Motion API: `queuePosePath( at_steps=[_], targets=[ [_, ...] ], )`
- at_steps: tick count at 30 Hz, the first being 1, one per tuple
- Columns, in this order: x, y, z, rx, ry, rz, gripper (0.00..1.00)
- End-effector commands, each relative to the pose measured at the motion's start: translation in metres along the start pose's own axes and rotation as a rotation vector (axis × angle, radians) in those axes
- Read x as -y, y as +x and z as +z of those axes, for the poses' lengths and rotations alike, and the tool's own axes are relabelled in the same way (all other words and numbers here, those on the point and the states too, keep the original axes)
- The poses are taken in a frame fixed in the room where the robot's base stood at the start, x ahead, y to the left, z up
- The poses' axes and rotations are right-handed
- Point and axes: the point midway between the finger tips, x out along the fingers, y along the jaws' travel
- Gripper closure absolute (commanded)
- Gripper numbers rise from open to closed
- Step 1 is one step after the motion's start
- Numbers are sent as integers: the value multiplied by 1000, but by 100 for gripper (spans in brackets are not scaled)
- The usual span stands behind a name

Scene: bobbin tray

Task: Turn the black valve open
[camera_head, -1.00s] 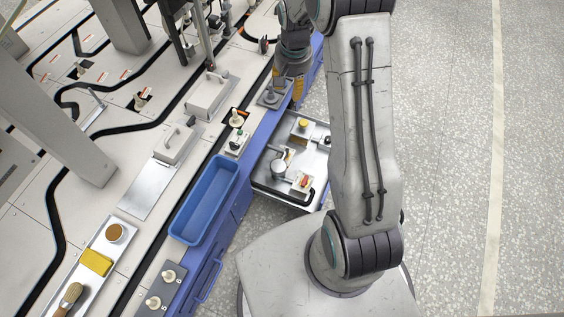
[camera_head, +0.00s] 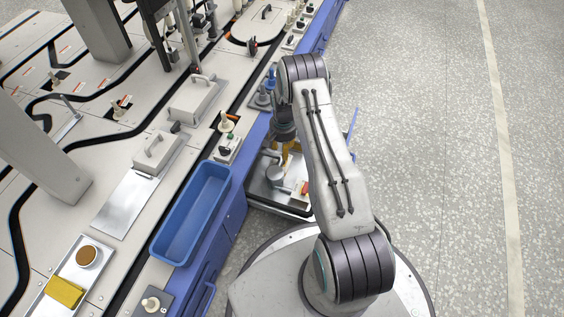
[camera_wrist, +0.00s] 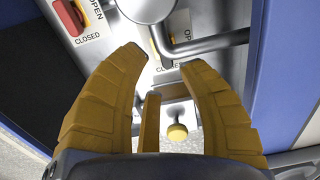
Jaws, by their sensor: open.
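My gripper (camera_wrist: 164,62) is open, with its yellow fingers reaching over the metal panel (camera_wrist: 120,38) and nothing visible held between them. In the head view my gripper (camera_head: 288,153) is low over the panel, partly hidden by my arm. A plate marked OPEN and CLOSED (camera_wrist: 157,50) lies just beyond the fingertips, with a dark strip partly hidden behind a grey bent bar (camera_wrist: 207,45). I cannot tell surely whether that strip is the black valve. A red valve handle (camera_wrist: 69,17) on another marked plate is at top left. A yellow knob (camera_wrist: 177,132) shows between the fingers.
A silver round part (camera_wrist: 146,8) carrying the bent bar stands close to the fingertips. The panel adjoins the blue bench side (camera_head: 250,140). A blue bin (camera_head: 192,213) is on the bench to the left. The floor at right is clear.

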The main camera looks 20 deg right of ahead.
Motion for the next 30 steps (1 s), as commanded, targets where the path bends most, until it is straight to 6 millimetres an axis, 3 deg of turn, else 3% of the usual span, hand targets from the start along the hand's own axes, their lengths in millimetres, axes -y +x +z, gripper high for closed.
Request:
queuePosePath(
  at_steps=[18, 30],
  targets=[
    [0, 66, 0, 1, 0, 1, 64],
    [0, 70, 0, 0, 0, 0, 62]
  ],
)
